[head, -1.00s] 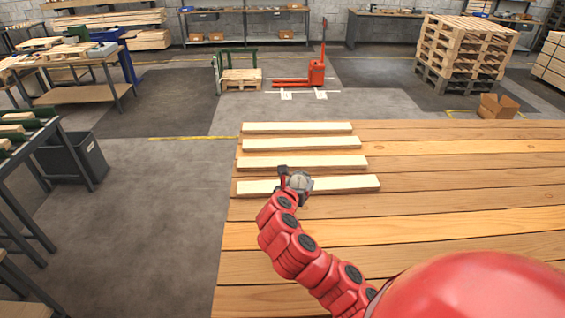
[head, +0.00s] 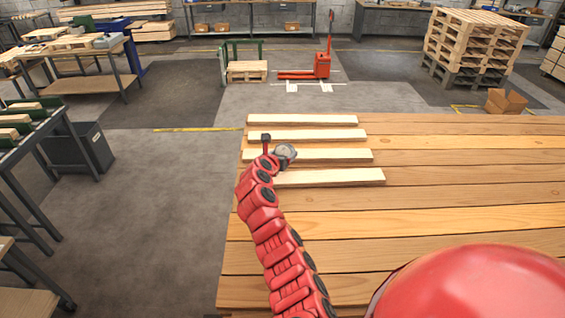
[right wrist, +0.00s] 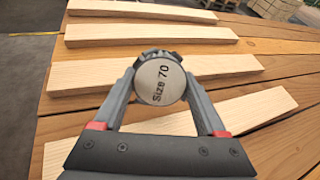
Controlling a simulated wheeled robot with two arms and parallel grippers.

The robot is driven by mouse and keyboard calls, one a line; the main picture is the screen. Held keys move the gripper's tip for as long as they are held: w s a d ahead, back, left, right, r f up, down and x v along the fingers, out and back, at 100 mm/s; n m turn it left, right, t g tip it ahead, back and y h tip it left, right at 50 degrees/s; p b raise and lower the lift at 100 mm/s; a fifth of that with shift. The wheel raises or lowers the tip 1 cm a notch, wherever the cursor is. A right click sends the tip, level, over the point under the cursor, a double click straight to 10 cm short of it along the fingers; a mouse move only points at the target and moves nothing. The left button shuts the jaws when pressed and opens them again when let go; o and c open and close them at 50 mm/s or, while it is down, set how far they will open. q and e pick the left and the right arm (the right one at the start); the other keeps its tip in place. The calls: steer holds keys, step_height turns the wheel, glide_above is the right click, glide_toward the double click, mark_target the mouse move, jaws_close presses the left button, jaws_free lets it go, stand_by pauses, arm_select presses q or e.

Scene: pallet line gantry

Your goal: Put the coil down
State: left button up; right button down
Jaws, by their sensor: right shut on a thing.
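The coil (right wrist: 158,82) is a grey cylinder whose pale round end reads "Size 70" in the right wrist view. In the head view it is a small grey round thing (head: 286,153) at the end of my red right arm. My right gripper (right wrist: 160,90) is shut on it, one finger on each side. The coil appears in front of the third pale plank (right wrist: 95,75) from the back; any gap beneath it cannot be judged. The coil's far side is mostly hidden. My left gripper is in neither view.
Several pale planks lie in parallel rows on the wooden deck (head: 450,200); the nearest plank (head: 335,177) is partly behind my arm. The deck to the right is clear. A grey bin (head: 88,150) stands left; a red pallet jack (head: 320,66) stands beyond.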

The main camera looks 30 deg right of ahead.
steer(key=shift+w, duration=0.1)
step_height(320, 180, down, 4)
steer(key=b, duration=0.2)
steer(key=shift+r+b, duration=0.1)
steer(key=shift+b, duration=0.3)
steer(key=shift+w+r, duration=0.1)
steer(key=shift+f, duration=0.2)
jaws_free()
steer(key=shift+r, duration=0.1)
